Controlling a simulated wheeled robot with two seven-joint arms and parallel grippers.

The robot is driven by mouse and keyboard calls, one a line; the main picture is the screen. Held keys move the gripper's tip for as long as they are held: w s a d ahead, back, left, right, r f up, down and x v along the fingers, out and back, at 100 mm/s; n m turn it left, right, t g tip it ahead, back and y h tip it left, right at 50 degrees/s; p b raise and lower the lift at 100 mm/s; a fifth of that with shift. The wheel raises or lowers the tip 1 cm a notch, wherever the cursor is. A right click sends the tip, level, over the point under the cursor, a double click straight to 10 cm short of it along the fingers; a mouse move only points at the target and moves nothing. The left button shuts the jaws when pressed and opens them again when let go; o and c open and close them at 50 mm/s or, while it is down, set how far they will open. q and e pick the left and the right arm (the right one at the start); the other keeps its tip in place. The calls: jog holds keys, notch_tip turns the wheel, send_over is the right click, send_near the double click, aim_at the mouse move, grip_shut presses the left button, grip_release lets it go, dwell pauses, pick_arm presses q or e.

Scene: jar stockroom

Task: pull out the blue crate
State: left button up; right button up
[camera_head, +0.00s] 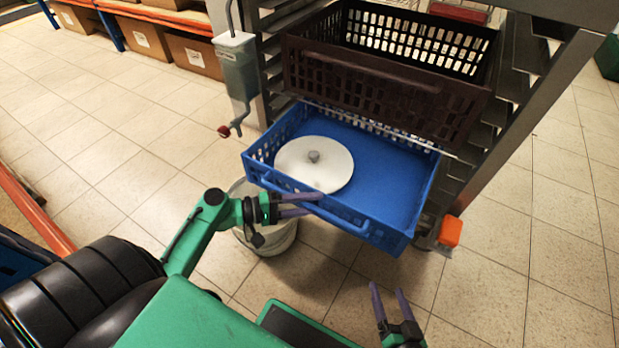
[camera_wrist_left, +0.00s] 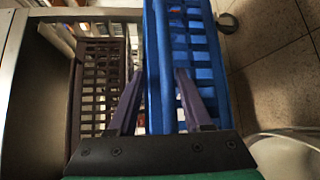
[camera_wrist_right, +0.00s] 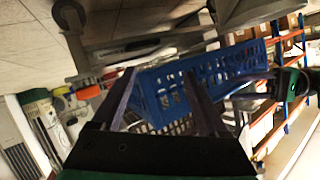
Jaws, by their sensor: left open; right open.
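The blue crate (camera_head: 398,240) juts out of the rack, low down beneath a dark brown crate. A round white lid (camera_head: 325,165) with a grey knob lies in its left part. My left gripper (camera_head: 310,204) is open at the crate's front wall, left of the front handle (camera_head: 338,214). In the left wrist view, a blue bar of the crate (camera_wrist_left: 160,50) shows between its open fingers; I cannot tell if they touch it. My right gripper (camera_head: 388,290) is open and empty in front of the crate, apart from it. The crate (camera_wrist_right: 225,70) shows beyond its fingers.
The dark brown crate (camera_head: 385,92) sits above in the metal rack (camera_head: 535,95). A pale bucket (camera_head: 270,238) stands on the floor under my left gripper. An orange block (camera_head: 450,231) is at the rack's right foot. Tiled floor at right is clear.

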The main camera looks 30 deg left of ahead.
pick_arm(q)
jog(key=shift+o, duration=0.5)
notch_tip(320, 180, up, 12)
jog(key=p, duration=0.6)
jog(key=shift+w, duration=0.45)
jog(key=r, duration=0.2)
jog(key=r+p, duration=0.1)
jog(key=r, duration=0.1)
jog(key=s+r+p, duration=0.1)
jog(key=r, duration=0.1)
jog(key=shift+s+r, duration=0.1)
jog(key=shift+r, duration=0.15)
jog(key=shift+c, duration=0.5)
jog(key=shift+r+p, duration=0.3)
pick_arm(e)
jog(key=d+r+n+g+h, duration=0.1)
jog(key=d+r+g+h, duration=0.1)
jog(key=d+r+g, duration=0.3)
notch_tip(320, 180, up, 4)
jog(key=shift+s+d+r+n+g+h, duration=0.2)
jog(key=shift+d+n+g+h, duration=0.1)
jog(key=shift+d, duration=0.15)
pick_arm(q)
jog(key=shift+f, duration=0.1)
pick_arm(e)
jog(key=shift+w, duration=0.1)
